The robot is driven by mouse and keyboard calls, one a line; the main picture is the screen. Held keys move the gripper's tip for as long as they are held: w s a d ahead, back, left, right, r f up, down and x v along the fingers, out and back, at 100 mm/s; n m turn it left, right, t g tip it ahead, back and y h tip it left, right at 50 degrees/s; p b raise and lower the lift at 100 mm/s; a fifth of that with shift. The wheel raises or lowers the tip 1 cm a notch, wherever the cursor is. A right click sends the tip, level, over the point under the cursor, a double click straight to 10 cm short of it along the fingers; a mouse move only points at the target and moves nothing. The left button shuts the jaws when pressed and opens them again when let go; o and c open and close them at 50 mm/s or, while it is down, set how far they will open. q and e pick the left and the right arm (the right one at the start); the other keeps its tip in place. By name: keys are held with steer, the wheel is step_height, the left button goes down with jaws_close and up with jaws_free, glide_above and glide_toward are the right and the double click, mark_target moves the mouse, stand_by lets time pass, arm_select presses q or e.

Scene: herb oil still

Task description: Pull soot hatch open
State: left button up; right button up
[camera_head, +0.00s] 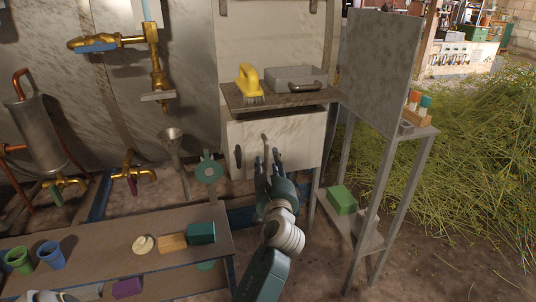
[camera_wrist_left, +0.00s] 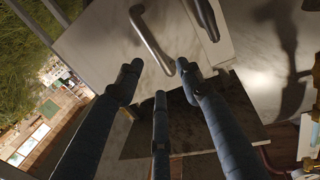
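The soot hatch (camera_head: 304,143) appears to be the pale, stained panel under the dark shelf in the head view. It looks closed. A light metal bar handle (camera_head: 265,146) is on its face, and a dark handle (camera_head: 238,157) sits further left. In the left wrist view the metal handle (camera_wrist_left: 152,42) lies just beyond the fingertips, and the dark handle (camera_wrist_left: 207,18) is at the top. My left gripper (camera_head: 269,160) is in front of the panel, just below the metal handle. Its three fingers (camera_wrist_left: 158,82) are spread, with nothing between them. My right gripper is out of view.
A grey upright panel (camera_head: 378,65) and a metal stand (camera_head: 385,180) with a green box (camera_head: 342,200) are on the right. A low bench (camera_head: 110,245) with cups is at the lower left.

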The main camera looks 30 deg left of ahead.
arm_select(q)
steer(key=shift+x, duration=3.65)
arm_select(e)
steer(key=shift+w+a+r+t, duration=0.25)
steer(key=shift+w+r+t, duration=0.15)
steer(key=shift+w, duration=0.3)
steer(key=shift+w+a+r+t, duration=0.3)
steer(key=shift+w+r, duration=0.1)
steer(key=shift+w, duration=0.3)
arm_select(q)
steer(key=shift+f, duration=0.1)
jaws_close()
